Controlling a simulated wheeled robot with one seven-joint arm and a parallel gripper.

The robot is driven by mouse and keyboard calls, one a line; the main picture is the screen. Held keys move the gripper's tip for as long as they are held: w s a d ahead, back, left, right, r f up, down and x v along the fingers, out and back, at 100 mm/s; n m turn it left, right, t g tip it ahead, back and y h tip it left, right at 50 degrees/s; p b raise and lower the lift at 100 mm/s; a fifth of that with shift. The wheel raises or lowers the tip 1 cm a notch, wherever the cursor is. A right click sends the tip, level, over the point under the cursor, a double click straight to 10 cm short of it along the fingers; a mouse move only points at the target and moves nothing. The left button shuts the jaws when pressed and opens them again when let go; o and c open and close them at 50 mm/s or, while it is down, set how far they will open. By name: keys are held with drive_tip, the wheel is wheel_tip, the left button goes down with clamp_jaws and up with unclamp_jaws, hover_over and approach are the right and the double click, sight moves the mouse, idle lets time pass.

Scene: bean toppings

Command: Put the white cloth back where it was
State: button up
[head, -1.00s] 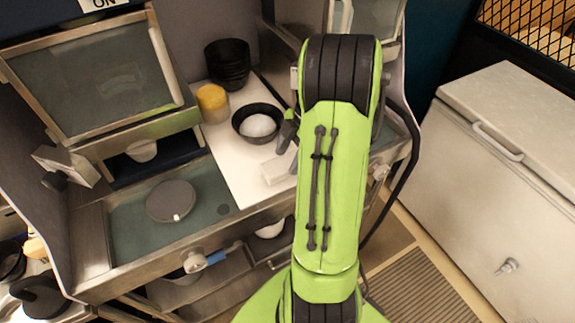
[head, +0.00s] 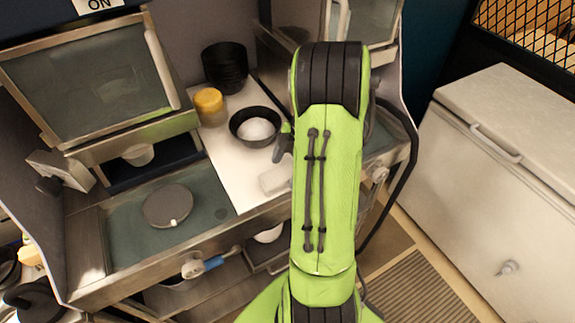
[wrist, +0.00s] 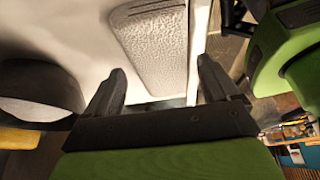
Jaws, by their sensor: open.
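The white cloth (head: 275,179) lies as a small folded block on the white counter near its front edge, just left of my arm. In the wrist view the cloth (wrist: 152,42) has a textured surface and shows beyond my fingers. In the head view my gripper (head: 284,146) is partly hidden by my arm, between the black bowl and the cloth. Contact between fingers and cloth cannot be told.
A black bowl (head: 238,128) with white contents stands just behind the gripper. A yellow-topped jar (head: 209,104) and stacked black bowls (head: 225,66) are farther back. A round grey lid (head: 167,206) sits on the left counter. A white chest (head: 490,170) stands at right.

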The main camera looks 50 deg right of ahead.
drive_tip(key=p+v, duration=0.4)
drive_tip(key=v, duration=0.8)
wheel_tip(320, 180, up, 5)
drive_tip(key=m+h, duration=0.1)
drive_tip(key=m, duration=0.1)
hover_over(278, 172)
drive_tip(key=a+r+m+t+h, duration=0.1)
drive_tip(key=a+r+m, duration=0.25)
drive_tip(key=a, duration=0.75)
drive_tip(key=s+a+m+t+h, duration=0.1)
drive_tip(key=s+a+m, duration=0.3)
drive_tip(key=s, duration=0.2)
drive_tip(key=s+a+m+t+h, duration=0.1)
drive_tip(key=s+a+m+t, duration=0.1)
drive_tip(key=s+a+m, duration=0.2)
drive_tip(key=shift+s+f+m, duration=0.3)
drive_tip(key=shift+s+m, duration=0.35)
drive_tip(key=shift+s, duration=0.55)
